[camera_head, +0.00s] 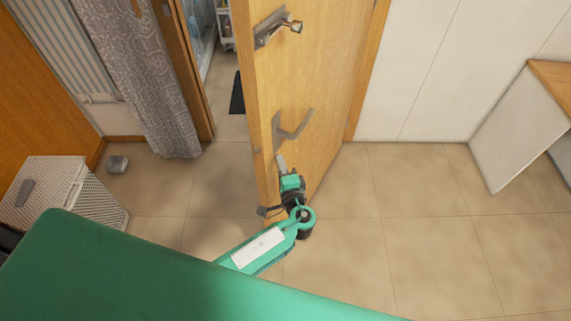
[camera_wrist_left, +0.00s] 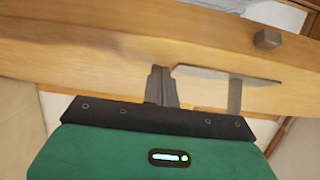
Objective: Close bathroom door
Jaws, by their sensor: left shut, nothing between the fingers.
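The wooden bathroom door (camera_head: 322,75) stands open in the head view, with its free edge toward me and the doorway to its left. A metal lever handle (camera_head: 292,130) is on its right face. My left gripper (camera_head: 281,161) is just below this handle, close to the door. In the left wrist view, its shut, empty fingers (camera_wrist_left: 162,84) point at the wooden door (camera_wrist_left: 100,60), with the handle (camera_wrist_left: 235,95) just to their right. I cannot tell whether the fingertips touch the door. My right gripper is not in view.
A second metal fitting (camera_head: 277,27) sits higher on the door. A patterned curtain (camera_head: 145,75) hangs left of the doorway, and a white basket (camera_head: 72,190) stands at the left. A dark mat (camera_head: 237,97) lies beyond the doorway. The tiled floor (camera_head: 420,215) at the right is clear.

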